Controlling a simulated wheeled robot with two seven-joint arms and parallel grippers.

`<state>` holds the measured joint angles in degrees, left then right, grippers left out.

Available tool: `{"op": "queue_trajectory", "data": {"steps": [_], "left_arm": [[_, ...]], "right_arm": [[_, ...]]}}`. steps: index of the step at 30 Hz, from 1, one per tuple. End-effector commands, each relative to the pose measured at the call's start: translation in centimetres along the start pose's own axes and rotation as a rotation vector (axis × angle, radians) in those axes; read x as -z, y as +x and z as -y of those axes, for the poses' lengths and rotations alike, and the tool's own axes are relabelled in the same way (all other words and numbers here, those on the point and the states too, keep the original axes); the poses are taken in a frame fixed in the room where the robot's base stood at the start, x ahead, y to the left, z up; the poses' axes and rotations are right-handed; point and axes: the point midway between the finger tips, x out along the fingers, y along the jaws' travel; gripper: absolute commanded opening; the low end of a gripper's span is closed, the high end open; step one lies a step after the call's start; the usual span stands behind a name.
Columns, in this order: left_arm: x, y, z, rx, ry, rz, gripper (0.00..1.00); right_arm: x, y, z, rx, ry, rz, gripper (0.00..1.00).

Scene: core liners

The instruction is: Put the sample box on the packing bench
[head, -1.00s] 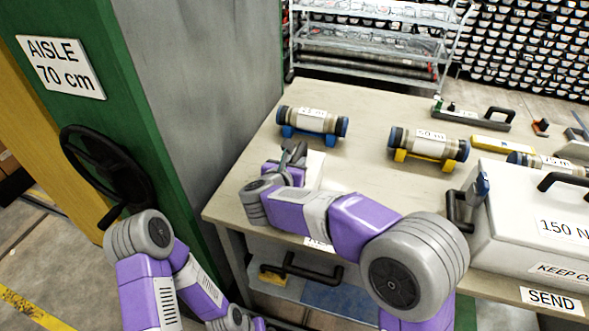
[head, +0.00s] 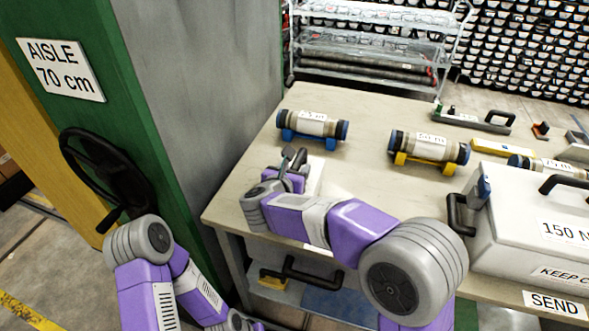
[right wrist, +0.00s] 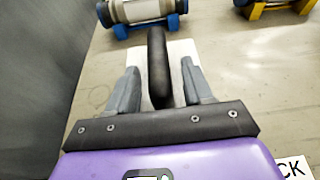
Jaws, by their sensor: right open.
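A small white box with a black upright handle, which looks like the sample box (head: 316,174), stands on the beige bench (head: 375,187) near its left end. In the right wrist view the white box (right wrist: 181,47) is partly hidden by my gripper. My right gripper (head: 294,156) is over the box. In the right wrist view its jaws (right wrist: 160,68) are open, one on each side of the black handle (right wrist: 157,62), with gaps showing. My left arm is at the lower left; its gripper does not show.
Core samples on a blue cradle (head: 311,125) and a yellow cradle (head: 428,149) lie behind the box. A large grey case (head: 510,235) stands at the right. A grey wall and a black handwheel (head: 105,175) are at the left. A wire cart (head: 375,45) stands behind.

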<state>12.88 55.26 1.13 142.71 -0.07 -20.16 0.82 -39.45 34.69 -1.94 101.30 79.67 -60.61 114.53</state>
Motion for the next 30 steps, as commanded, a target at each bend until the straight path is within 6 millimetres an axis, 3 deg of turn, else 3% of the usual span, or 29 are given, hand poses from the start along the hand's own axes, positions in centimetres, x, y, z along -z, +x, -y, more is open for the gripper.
{"op": "queue_trajectory", "data": {"steps": [5,19,24,30], "left_arm": [[0.0,-0.6,-0.2,0.0,0.0,0.0,0.0],[-0.1,-1.7,-0.7,0.0,0.0,0.0,0.0],[-0.1,-1.9,-0.7,0.0,0.0,0.0,0.0],[-0.1,-1.9,-0.7,0.0,0.0,0.0,0.0]], "right_arm": [[-0.4,-1.1,-0.1,-0.003,-0.001,0.0,0.51],[-0.3,-10.5,-0.1,-0.003,-0.001,0.0,0.51],[-0.3,-11.9,0.0,0.0,0.001,0.0,0.51],[-0.2,-12.1,0.0,0.0,0.0,0.0,0.51]]}}
